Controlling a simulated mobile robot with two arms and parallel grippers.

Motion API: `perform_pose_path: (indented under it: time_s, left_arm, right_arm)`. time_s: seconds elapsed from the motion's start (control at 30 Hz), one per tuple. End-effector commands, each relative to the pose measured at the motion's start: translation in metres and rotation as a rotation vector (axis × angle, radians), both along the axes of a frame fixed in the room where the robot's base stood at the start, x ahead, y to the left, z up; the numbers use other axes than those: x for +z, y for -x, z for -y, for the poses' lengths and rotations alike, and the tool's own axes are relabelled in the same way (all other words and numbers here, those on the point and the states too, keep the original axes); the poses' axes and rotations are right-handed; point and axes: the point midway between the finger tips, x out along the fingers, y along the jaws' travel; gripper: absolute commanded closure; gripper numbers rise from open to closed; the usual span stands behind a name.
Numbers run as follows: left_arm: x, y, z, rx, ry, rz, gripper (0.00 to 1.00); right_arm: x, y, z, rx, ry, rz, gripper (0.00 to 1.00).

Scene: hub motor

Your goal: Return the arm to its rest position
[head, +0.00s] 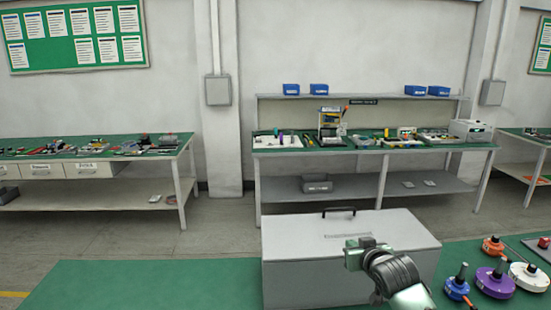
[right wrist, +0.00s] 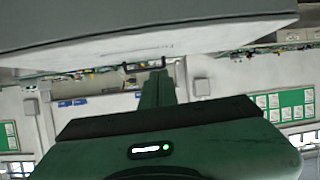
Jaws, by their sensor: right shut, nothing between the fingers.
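My right gripper (head: 360,252) shows in the head view at the lower middle, in front of the grey box. It is shut and holds nothing. In the right wrist view the scene is upside down, and the green gripper body (right wrist: 150,150) fills the lower part, with its shut fingers (right wrist: 157,85) pointing up the picture. My right arm comes in from the bottom edge of the head view. My left gripper is in neither view.
A grey lidded box (head: 300,240) with a black handle (head: 339,212) stands on the green table (head: 150,285). Orange, purple, blue and white hub motors (head: 495,282) stand right of my arm. The table left of the box is clear. Benches stand behind.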

Motion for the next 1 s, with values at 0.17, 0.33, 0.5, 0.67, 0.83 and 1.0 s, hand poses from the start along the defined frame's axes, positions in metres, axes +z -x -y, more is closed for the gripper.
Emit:
perform_pose_path:
  time_s: [0.17,0.33,0.5,0.67,0.83,1.0]
  left_arm:
    - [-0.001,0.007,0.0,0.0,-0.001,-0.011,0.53]
    - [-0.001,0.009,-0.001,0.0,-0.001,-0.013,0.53]
    - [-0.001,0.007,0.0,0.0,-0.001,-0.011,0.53]
    - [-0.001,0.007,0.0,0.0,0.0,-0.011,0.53]
    - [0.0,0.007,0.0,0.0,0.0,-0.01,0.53]
    - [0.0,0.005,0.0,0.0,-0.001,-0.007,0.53]
  right_arm:
    - [-0.065,0.061,-0.017,0.023,0.018,-0.13,1.0]
    - [-0.136,0.163,-0.029,0.042,0.044,-0.315,1.0]
    - [-0.179,0.272,-0.029,0.045,0.07,-0.501,1.0]
    - [-0.193,0.341,-0.023,0.04,0.086,-0.618,1.0]
    - [-0.197,0.395,-0.017,0.033,0.1,-0.711,1.0]
    - [-0.195,0.439,-0.011,0.026,0.109,-0.787,1.0]
